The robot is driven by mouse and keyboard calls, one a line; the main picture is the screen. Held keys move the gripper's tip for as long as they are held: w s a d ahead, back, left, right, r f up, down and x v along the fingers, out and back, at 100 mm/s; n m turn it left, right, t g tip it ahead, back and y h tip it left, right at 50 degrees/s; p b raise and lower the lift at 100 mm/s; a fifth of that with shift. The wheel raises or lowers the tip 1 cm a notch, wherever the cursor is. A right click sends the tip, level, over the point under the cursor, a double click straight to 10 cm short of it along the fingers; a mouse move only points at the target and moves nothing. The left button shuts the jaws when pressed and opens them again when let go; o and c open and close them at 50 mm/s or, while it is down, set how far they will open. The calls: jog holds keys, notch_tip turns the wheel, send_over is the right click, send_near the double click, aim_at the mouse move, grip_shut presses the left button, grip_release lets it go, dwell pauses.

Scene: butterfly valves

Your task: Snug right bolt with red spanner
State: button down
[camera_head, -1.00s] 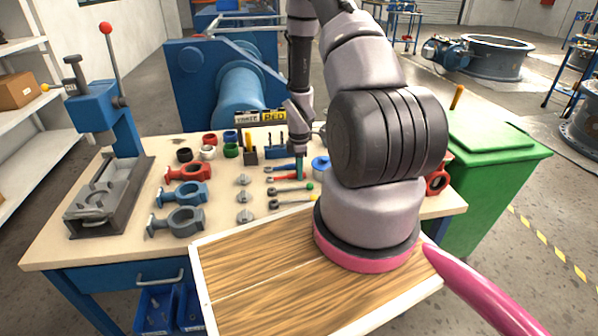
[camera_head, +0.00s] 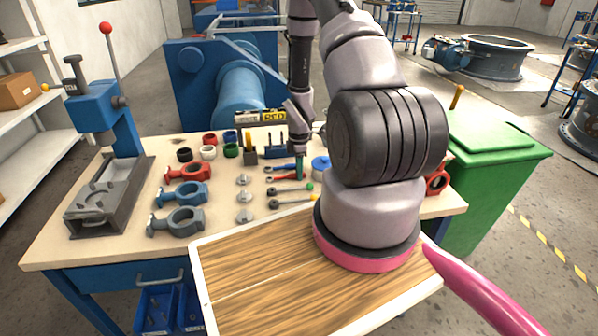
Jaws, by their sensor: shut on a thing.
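The red spanner (camera_head: 281,178) lies across the wooden bench top, just below a blue spanner (camera_head: 279,168). My gripper (camera_head: 298,177) points straight down at the right end of the red spanner. Its small fingers are shut on the spanner there, and the spanner is level and close to the bench top. The fingertips are small and partly hide that end. I cannot make out the right bolt; my own arm covers much of the bench's right side.
Grey valve discs (camera_head: 243,196) lie left of the spanners, with red, blue and grey valve bodies (camera_head: 180,221) further left. More tools (camera_head: 288,190) lie just in front. A blue press (camera_head: 104,130) stands at the left. A green bin (camera_head: 497,150) stands at the right.

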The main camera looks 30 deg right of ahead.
jog(key=shift+r, duration=0.9)
dwell(0.4)
jog(key=shift+r, duration=1.9)
